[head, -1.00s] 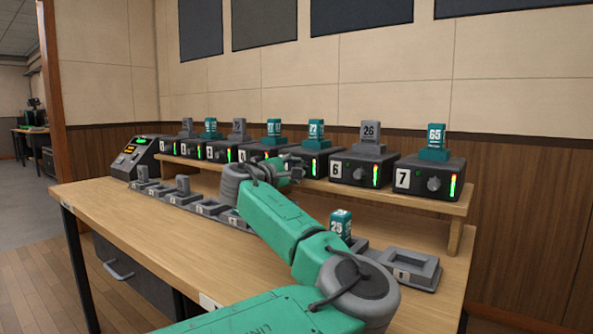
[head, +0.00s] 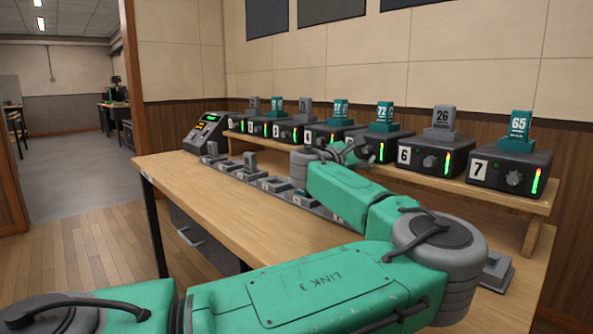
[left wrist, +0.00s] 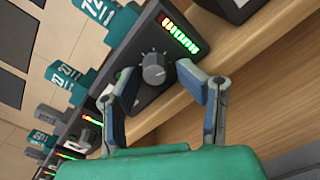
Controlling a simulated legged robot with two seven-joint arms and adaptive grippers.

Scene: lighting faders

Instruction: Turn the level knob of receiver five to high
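Receiver five (head: 388,140) is a dark box on the shelf, left of receiver 6, with a teal block marked 72 (head: 384,113) on top. Its number is hidden behind my arm. In the left wrist view, the same box (left wrist: 138,100) shows a round grey level knob (left wrist: 153,68) and a lit bar (left wrist: 180,36), mostly green with red at one end. I cannot read the knob's pointer clearly. My left gripper (head: 350,152) is in front of this box. In the left wrist view its fingers (left wrist: 160,76) are open, one on each side of the knob, without a visible grip.
Receiver 6 (head: 422,157) and receiver 7 (head: 495,172) stand to the right on the shelf (head: 460,185). More receivers with blocks stand to the left. A console (head: 205,135) is at the far left. A row of grey holders lies on the table (head: 200,190) below.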

